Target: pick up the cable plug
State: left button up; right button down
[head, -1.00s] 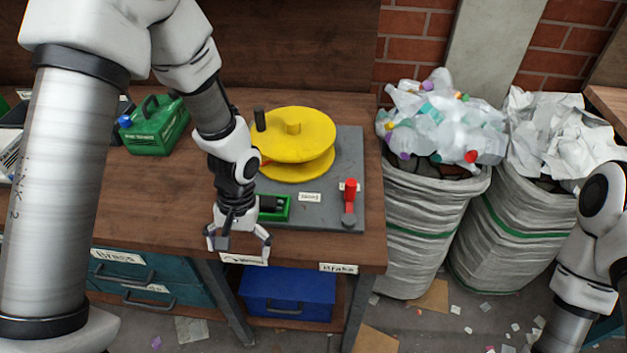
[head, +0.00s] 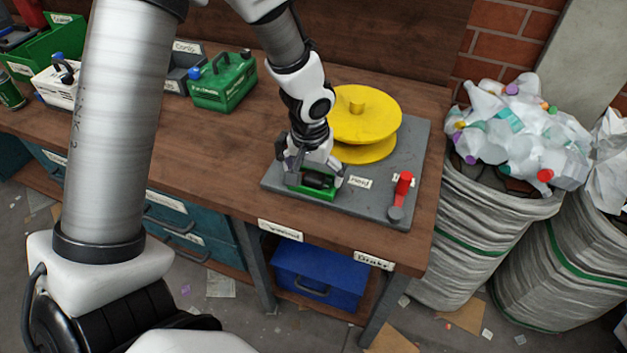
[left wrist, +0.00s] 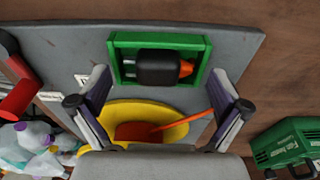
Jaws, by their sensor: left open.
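The cable plug is a black block with an orange end and lies in a small green tray on a grey board. It shows in the left wrist view (left wrist: 158,68) near the top middle, inside the green tray (left wrist: 118,68). In the head view the plug (head: 318,180) is partly hidden by my left gripper (head: 313,172). That gripper is open and empty, its fingers spread to either side of the tray, above the board. Whether the fingertips touch the tray cannot be told. My right gripper is not in view.
A yellow reel (head: 362,115) stands on the grey board (head: 345,208) behind the gripper. A red-handled lever (head: 402,188) is to the right. A green case (head: 222,82) stands left on the wooden bench. Sacks of waste (head: 485,235) stand right of the bench.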

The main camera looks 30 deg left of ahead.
pick_arm(q)
jog(key=shift+w+d, duration=0.1)
jog(key=c, duration=1.3)
jog(key=shift+c, duration=0.2)
jog(key=shift+r, duration=0.1)
